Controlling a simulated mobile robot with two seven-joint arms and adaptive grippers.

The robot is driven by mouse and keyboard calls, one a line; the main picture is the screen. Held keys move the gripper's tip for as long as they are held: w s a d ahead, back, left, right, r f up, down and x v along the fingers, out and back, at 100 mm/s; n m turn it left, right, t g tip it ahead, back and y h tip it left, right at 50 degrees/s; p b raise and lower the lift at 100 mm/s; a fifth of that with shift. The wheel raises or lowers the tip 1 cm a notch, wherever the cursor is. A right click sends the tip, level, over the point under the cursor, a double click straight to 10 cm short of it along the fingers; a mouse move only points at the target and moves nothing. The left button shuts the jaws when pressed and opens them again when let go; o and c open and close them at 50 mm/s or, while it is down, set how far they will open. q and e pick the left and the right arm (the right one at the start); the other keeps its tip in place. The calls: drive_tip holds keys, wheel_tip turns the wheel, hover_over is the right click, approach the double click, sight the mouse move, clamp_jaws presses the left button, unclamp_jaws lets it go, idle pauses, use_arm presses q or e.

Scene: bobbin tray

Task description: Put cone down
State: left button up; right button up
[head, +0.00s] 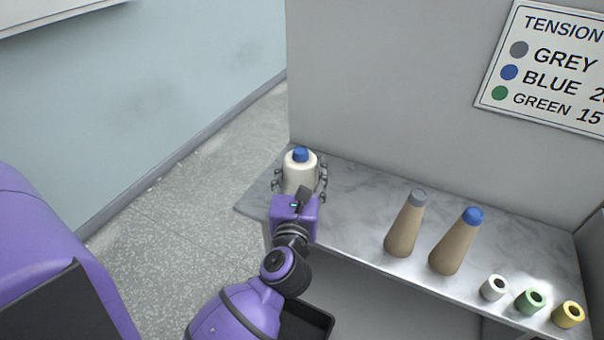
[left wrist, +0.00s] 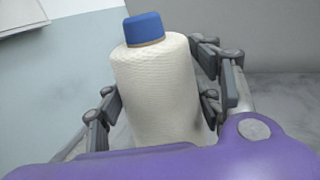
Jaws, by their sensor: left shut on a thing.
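A cone wound with cream yarn and topped with a blue tip (head: 300,172) is upright at the left end of the marble-look shelf. My left gripper (head: 299,184) is shut on it, with fingers on both sides. The left wrist view shows the cream cone (left wrist: 155,90) between the fingers, its blue cap at the top. Its base is hidden behind my gripper, so I cannot tell whether it touches the shelf (head: 350,210). My right gripper is not in view.
A bare tan cone with a grey tip (head: 404,228) and one with a blue tip (head: 456,245) stand right of my gripper. White (head: 493,288), green (head: 530,301) and yellow (head: 568,315) small spools sit further right. A tension sign (head: 550,70) hangs on the wall. Shelf between gripper and tan cones is clear.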

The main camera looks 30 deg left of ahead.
use_arm(q)
drive_tip(key=shift+r, duration=0.1)
drive_tip(key=o, duration=1.5)
drive_tip(key=shift+c, duration=0.2)
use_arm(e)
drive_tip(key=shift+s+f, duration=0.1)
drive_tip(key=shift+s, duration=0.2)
use_arm(q)
drive_tip(key=b+v, duration=0.2)
drive_tip(key=v, duration=1)
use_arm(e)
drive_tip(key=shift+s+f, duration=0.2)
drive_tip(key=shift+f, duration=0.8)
